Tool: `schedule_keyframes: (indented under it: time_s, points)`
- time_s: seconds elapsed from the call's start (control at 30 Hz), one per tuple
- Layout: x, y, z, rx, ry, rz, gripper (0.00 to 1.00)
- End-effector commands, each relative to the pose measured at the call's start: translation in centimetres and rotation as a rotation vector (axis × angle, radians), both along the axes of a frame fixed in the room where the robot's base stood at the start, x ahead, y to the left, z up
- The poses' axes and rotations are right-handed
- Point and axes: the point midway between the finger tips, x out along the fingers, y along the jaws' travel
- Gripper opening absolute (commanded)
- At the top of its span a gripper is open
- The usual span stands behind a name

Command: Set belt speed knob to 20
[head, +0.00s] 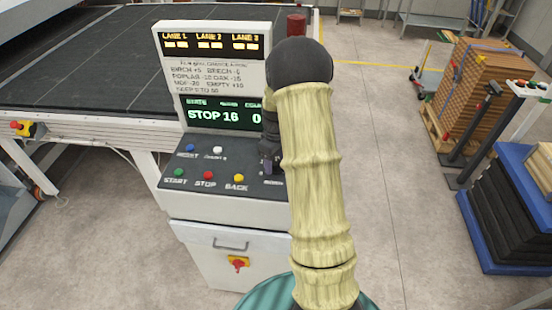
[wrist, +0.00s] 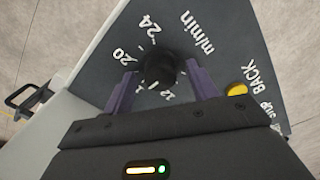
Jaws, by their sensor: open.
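The black belt speed knob (wrist: 159,69) sits on the dark panel in the wrist view, with white marks 20, 24, 12 and "m/min" around it. My gripper (wrist: 161,73) is open, with one purple finger on each side of the knob. I cannot tell whether either finger touches it. The knob's pointer is not clear. In the head view my arm hides the knob, and part of my gripper (head: 268,158) shows at the panel's right. The display (head: 215,115) reads "STOP 16" and a partly covered "0".
The green START (head: 179,172), red STOP (head: 208,174) and yellow BACK (head: 238,177) buttons line the panel front. Blue (head: 190,147) and white (head: 217,149) buttons sit behind. The yellow BACK button (wrist: 236,89) is close to the right finger. A red switch (head: 238,264) is below.

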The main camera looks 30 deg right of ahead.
Motion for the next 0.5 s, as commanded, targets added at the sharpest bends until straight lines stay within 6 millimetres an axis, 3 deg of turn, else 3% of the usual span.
schedule_keyframes:
  time_s: [0.3, 0.5]
  points:
    - [0.04, 0.06, -0.38, 0.000, -0.001, 0.002, 0.58]
    - [0.04, 0.06, -0.35, 0.000, -0.001, 0.002, 0.21]
